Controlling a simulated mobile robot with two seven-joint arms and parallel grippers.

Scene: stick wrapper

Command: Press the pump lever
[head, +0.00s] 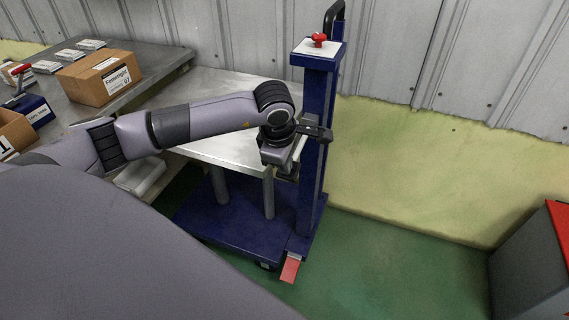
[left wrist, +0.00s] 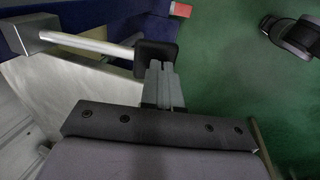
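A silver lever rod with a black grip (left wrist: 155,60) shows in the left wrist view. It runs from a grey block (left wrist: 32,36) beside the blue frame. In the head view the silver rod (head: 299,149) is mostly hidden behind my left wrist, at the blue column (head: 317,110) of a lift cart. My left gripper (left wrist: 160,68) has its fingers together, with only a thin line between them. The fingertips overlap the lower edge of the black grip in the picture; I cannot tell whether they touch. My right gripper is in neither view.
The cart has a steel top (head: 225,150), a blue base (head: 215,222) and a red pedal (head: 291,269). A red knob (head: 318,40) tops the column. A workbench with a cardboard box (head: 98,78) stands left. A grey cabinet (head: 525,270) stands right. Green floor (head: 400,270) between is clear.

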